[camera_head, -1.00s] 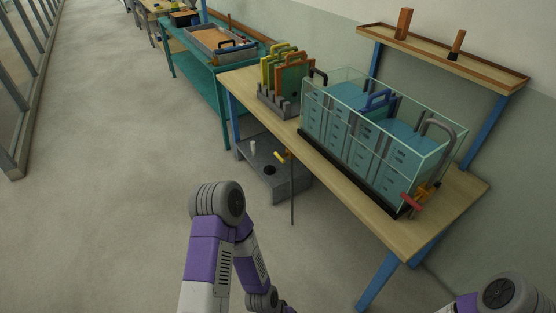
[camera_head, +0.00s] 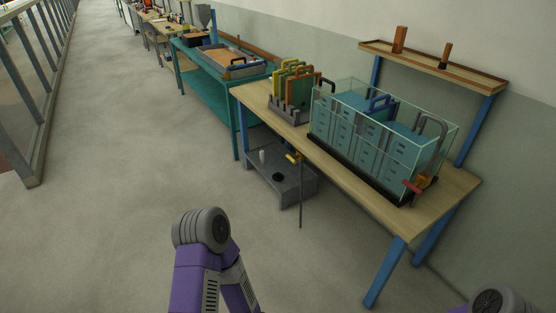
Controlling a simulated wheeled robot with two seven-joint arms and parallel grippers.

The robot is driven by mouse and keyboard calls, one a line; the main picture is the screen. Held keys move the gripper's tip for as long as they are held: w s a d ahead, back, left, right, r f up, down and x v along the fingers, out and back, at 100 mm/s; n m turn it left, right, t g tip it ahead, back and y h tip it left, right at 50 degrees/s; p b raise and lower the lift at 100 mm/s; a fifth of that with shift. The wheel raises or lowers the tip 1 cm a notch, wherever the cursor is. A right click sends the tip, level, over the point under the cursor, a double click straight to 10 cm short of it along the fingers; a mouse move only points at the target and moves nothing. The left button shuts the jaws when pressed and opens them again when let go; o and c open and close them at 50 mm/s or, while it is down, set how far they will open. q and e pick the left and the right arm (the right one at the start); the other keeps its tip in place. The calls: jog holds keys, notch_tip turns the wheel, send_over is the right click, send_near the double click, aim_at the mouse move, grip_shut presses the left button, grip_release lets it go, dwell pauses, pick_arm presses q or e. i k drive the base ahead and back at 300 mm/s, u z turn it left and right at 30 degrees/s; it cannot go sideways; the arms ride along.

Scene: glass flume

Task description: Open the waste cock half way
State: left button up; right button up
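The glass flume (camera_head: 340,136) stands on a wooden bench, with blue water and panels inside. A cock with a red lever (camera_head: 412,187) and a brass body (camera_head: 424,181) is at its near right end, beside a grey bent pipe (camera_head: 431,124). A second cock with a yellow handle (camera_head: 293,158) sits below the bench's front edge, above a thin rod. I cannot tell from the picture which is the waste cock, or how far either is turned. Only purple and grey arm links of mine show at the bottom; neither gripper is in view.
A rack of coloured gates (camera_head: 294,90) stands left of the flume on the bench (camera_head: 444,196). A shelf (camera_head: 433,66) is behind. The floor in front of the bench is clear.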

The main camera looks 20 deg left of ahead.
aim_at(291, 159)
jog(key=u, duration=0.95)
jog(key=i, duration=1.15)
jog(key=u, duration=0.4)
jog(key=i, duration=1.75)
jog(key=z, duration=0.95)
